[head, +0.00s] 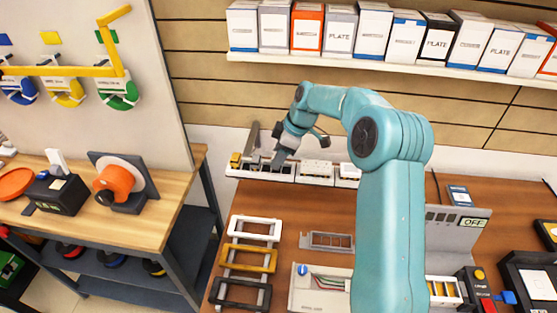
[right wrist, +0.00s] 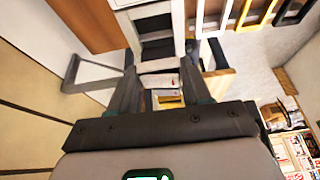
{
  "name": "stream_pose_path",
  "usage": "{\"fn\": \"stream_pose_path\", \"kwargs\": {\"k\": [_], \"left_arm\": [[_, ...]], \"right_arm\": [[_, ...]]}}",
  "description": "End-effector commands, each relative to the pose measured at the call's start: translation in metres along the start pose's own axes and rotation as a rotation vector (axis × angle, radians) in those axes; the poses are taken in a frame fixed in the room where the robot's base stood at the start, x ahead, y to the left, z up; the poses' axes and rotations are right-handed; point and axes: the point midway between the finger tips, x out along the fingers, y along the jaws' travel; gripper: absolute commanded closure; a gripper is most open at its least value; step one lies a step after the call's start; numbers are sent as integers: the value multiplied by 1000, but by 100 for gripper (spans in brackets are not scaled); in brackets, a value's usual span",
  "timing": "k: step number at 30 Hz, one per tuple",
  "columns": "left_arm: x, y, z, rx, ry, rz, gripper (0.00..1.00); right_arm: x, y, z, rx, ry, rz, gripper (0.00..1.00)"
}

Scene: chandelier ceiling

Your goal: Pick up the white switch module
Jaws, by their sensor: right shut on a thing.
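My right gripper (head: 279,157) reaches down at a row of small bins at the back of the brown table. In the right wrist view its two dark fingers (right wrist: 160,88) are closed on a small white piece (right wrist: 160,80), which I take for the white switch module. In the head view the gripper and arm hide this piece. More white modules (head: 315,168) sit in the bin just right of the gripper. My left gripper is not in view.
A shelf (head: 390,67) of boxes hangs on the wall above. Frames in white (head: 256,221), yellow (head: 232,256) and black lie on the front left. A grey panel marked OFF (head: 455,240) stands right of my arm. A wooden bench (head: 150,222) is at left.

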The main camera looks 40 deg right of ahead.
Motion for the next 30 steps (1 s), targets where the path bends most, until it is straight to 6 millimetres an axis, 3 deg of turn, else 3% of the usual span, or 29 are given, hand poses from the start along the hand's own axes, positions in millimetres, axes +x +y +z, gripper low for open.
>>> {"fn": "stream_pose_path", "kwargs": {"k": [5, 12, 18, 23, 30], "left_arm": [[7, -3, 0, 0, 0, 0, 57], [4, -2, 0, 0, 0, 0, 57], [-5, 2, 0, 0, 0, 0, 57], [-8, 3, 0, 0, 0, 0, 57], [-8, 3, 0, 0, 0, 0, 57]], "right_arm": [[-40, 1, -17, -4, 4, 9, 82], [-113, 1, -48, -4, 4, 7, 82], [-153, 0, -64, -2, 2, 3, 82], [-166, 0, -69, -1, 1, 3, 82], [-168, -1, -70, -1, 0, 1, 82]]}}
